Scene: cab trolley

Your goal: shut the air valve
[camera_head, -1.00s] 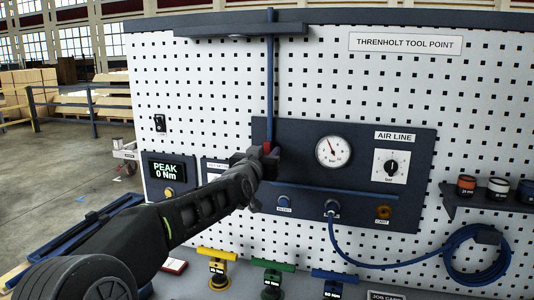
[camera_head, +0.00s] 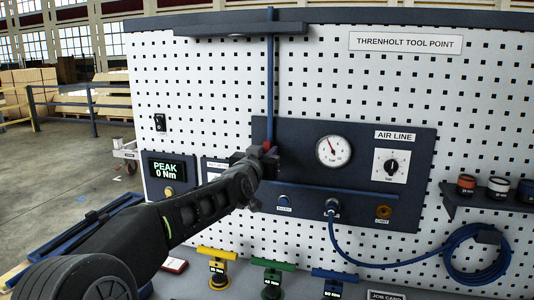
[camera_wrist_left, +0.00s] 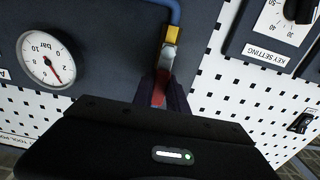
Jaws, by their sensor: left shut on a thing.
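The air valve has a red handle (camera_head: 269,146), set at the foot of the blue vertical pipe (camera_head: 270,85) on the dark air-line panel (camera_head: 360,215). My left gripper (camera_head: 266,161) is at the valve and covers much of it. In the left wrist view, the red handle (camera_wrist_left: 160,87) lies between the dark fingers, which are shut on it. There a grey valve body (camera_wrist_left: 169,54) and brass fitting (camera_wrist_left: 174,33) show beyond the handle. The pressure gauge (camera_head: 333,151) has its needle pointing up and left in the head view. My right gripper is not in view.
A regulator dial (camera_head: 391,166) sits right of the gauge. A horizontal blue pipe (camera_head: 325,189) runs below the valve, and a blue hose (camera_head: 470,254) hangs coiled at right. Several coloured tools, including a green one (camera_head: 273,264), stand below the panel.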

